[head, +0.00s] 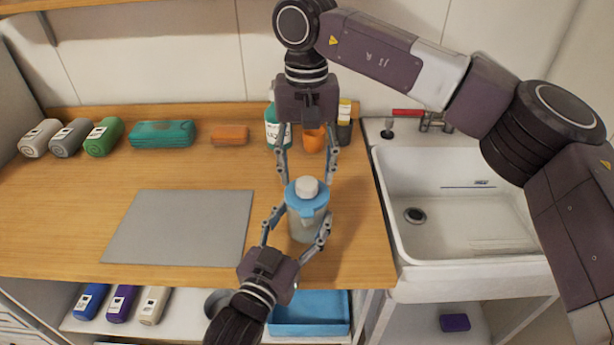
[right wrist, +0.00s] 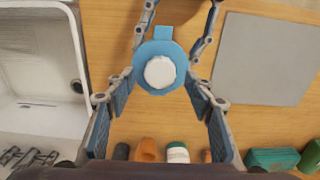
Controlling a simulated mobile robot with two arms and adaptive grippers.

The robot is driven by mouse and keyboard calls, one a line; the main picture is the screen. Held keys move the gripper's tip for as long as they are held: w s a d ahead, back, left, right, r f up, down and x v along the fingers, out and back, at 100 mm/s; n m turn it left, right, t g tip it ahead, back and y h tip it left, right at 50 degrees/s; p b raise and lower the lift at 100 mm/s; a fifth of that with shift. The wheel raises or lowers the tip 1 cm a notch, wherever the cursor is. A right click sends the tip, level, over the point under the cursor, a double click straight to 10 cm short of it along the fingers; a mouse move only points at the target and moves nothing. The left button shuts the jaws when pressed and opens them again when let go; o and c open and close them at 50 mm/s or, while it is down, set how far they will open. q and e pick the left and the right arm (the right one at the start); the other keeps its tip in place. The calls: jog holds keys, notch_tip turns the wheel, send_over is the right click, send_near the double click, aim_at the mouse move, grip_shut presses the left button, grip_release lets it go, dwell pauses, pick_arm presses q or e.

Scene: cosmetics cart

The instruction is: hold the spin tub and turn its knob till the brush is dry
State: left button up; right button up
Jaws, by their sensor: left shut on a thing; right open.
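The spin tub (head: 304,221) stands upright near the front edge of the wooden counter. It has a clear body, a blue lid (head: 307,196) and a white knob (head: 307,186) on top; the knob also shows in the right wrist view (right wrist: 160,72). My left gripper (head: 295,230) is shut on the tub's body from the front. My right gripper (head: 307,172) is open above and behind the knob, its fingers pointing down; in the right wrist view its fingers (right wrist: 162,105) are spread, with the knob beyond them. The brush cannot be made out inside the tub.
A grey mat (head: 180,228) lies left of the tub. A green bottle (head: 278,130), an orange cup (head: 313,139) and a dark holder (head: 344,130) stand behind my right gripper. The white sink (head: 455,215) is at right. A teal case (head: 162,133) lies at back left.

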aim_at(307, 182)
notch_tip(307, 182, up, 10)
dwell(0.3)
jog(key=shift+f, duration=0.1)
dwell(0.3)
pick_arm(q)
jog(key=o, duration=1.5)
